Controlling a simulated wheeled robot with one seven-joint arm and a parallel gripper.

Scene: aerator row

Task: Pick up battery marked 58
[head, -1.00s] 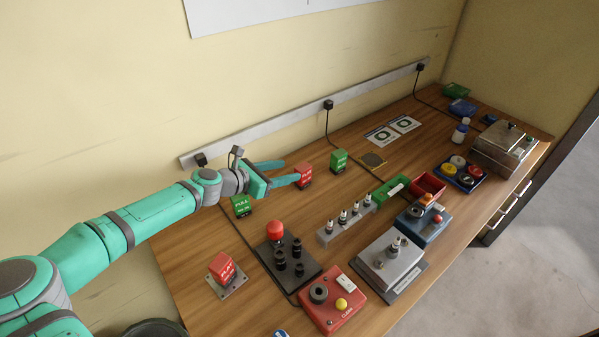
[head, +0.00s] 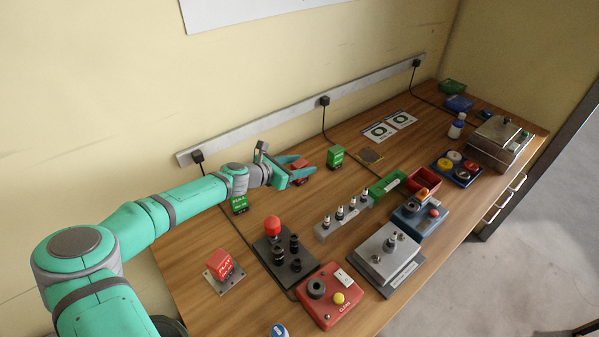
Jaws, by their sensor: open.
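Several box-shaped blocks that look like batteries stand on the wooden bench. One red block (head: 302,163) is right at my gripper and partly hidden by it. A green block (head: 335,154) stands just to its right, and another green block (head: 239,201) stands under my arm. A second red block (head: 224,264) sits on a grey plate at the front left. I cannot read the number 58 on any of them. My gripper (head: 306,168) is open, its fingers reaching toward the first red block. I cannot tell whether they touch it.
The wall with a socket rail (head: 300,113) runs behind. In front stand a black base with a red knob (head: 273,227), a metal block with several pegs (head: 343,219), a red box (head: 329,295) and a green tray (head: 388,186).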

